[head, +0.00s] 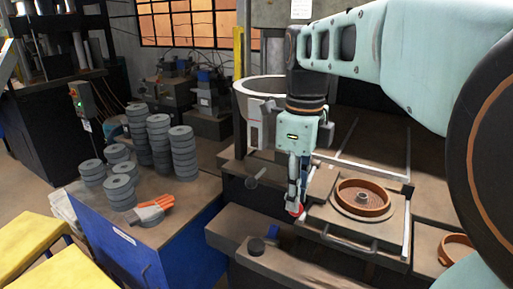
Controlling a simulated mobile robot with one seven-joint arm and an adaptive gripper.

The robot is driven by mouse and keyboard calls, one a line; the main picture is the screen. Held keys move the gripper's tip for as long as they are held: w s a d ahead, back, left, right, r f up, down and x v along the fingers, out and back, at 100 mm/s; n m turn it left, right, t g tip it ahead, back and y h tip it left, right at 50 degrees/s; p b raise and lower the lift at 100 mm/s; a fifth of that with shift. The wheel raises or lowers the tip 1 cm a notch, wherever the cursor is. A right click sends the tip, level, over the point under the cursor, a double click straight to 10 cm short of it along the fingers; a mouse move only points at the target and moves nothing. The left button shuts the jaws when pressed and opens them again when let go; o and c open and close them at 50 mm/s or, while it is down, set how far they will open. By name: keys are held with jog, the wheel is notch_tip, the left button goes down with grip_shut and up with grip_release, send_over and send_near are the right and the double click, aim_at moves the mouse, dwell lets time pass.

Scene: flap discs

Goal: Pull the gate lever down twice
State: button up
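My gripper (298,203) points down in front of the machine, just left of the round orange-brown ring fixture (362,198). A small red piece (295,210) shows at its fingertips and looks like a knob, perhaps that of the gate lever. The fingers seem very close to it or touching it, but the view is too small to tell whether they grip it. Any lever shaft behind the fingers is hidden.
A blue bench (130,250) at left holds several stacks of grey discs (160,140) and orange-grey gloves (152,209). A white-rimmed drum (262,86) stands behind my gripper. A second orange-brown ring (456,248) lies at right.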

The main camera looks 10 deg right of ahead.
notch_tip(320, 180, up, 10)
jog(key=p, duration=0.8)
jog(key=shift+p, duration=0.35)
jog(key=shift+f+b, duration=3.65)
jog(key=shift+f, duration=1.6)
jog(key=shift+r, duration=0.1)
notch_tip(320, 180, up, 10)
jog(key=p, duration=0.9)
jog(key=shift+r, duration=0.15)
